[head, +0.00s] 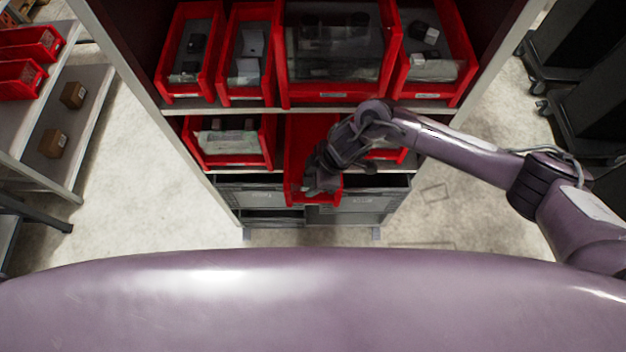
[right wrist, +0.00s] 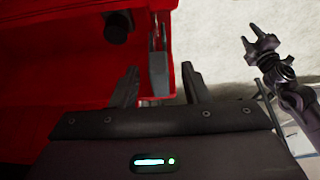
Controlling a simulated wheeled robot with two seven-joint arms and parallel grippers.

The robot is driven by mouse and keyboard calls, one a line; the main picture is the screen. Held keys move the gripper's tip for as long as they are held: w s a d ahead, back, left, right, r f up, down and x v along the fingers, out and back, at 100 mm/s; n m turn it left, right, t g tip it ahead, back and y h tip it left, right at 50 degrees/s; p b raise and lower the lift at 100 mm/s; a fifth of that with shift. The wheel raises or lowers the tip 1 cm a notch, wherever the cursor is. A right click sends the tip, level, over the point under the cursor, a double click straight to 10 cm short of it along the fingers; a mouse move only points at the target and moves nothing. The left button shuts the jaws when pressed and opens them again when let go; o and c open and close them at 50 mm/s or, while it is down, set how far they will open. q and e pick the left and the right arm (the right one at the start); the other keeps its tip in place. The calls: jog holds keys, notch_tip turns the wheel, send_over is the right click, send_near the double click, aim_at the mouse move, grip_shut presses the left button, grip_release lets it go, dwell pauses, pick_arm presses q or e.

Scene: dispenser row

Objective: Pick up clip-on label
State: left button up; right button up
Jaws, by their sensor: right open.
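The clip-on label looks to be the thin grey upright piece (right wrist: 158,72) at the edge of a red bin in the right wrist view. My right gripper (right wrist: 160,86) is open, with one finger on each side of this piece in the picture; I cannot tell if either touches it. In the head view my right gripper (head: 318,184) is over the front end of the pulled-out red bin (head: 300,150), and hides the label there. An arm end that appears to be my left gripper (right wrist: 262,45) shows at the right of the wrist view; its jaw state is unclear.
A dark cylinder (right wrist: 117,27) is in the red bin. Red bins (head: 247,60) with small goods fill the shelf above, and another red bin (head: 230,143) is at the left. Open floor (head: 130,185) is at the left.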

jog(key=shift+c, duration=0.2)
grip_shut()
jog(key=shift+r, duration=0.15)
